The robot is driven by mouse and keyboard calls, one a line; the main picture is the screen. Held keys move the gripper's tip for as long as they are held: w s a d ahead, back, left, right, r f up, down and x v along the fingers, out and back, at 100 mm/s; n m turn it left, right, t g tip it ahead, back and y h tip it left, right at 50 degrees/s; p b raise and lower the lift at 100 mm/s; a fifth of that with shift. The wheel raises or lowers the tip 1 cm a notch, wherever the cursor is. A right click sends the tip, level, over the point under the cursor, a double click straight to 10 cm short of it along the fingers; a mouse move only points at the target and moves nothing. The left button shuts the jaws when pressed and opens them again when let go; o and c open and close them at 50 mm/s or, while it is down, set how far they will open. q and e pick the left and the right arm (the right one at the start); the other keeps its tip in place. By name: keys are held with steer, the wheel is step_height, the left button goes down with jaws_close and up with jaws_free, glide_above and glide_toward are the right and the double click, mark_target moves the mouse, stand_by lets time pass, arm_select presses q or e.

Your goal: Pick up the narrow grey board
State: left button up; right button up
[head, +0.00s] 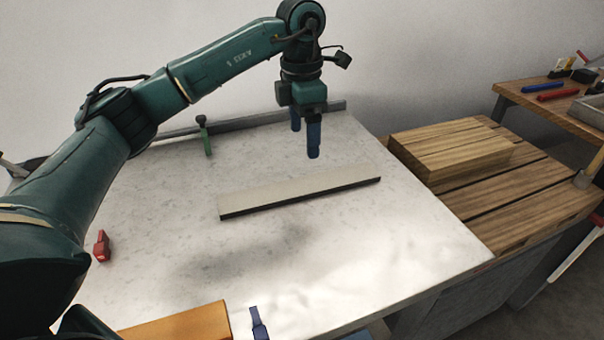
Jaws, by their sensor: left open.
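The narrow grey board (300,191) lies flat on the pale worktop (400,243), slanting slightly up to the right, with a dark front edge. My left gripper (304,141) points down with its two blue fingers apart, above and behind the board. It is open and nothing shows between its fingers. The gripper appears clear of the board. My right gripper does not show.
A wooden block (450,153) sits on a slatted wooden surface (525,190) at the right. A green clamp (206,135) stands at the back, a red one (102,246) at left, a blue one (258,325) in front. An orange-brown board (185,325) lies at the front edge.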

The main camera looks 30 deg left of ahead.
arm_select(q)
glide_above(302, 185)
step_height(302, 185, down, 7)
steer(key=shift+s+a+r, duration=0.15)
steer(key=shift+f, duration=3)
steer(key=shift+c, duration=0.2)
steer(key=c, duration=1.1)
steer(key=shift+r, duration=0.1)
steer(key=shift+c, duration=0.5)
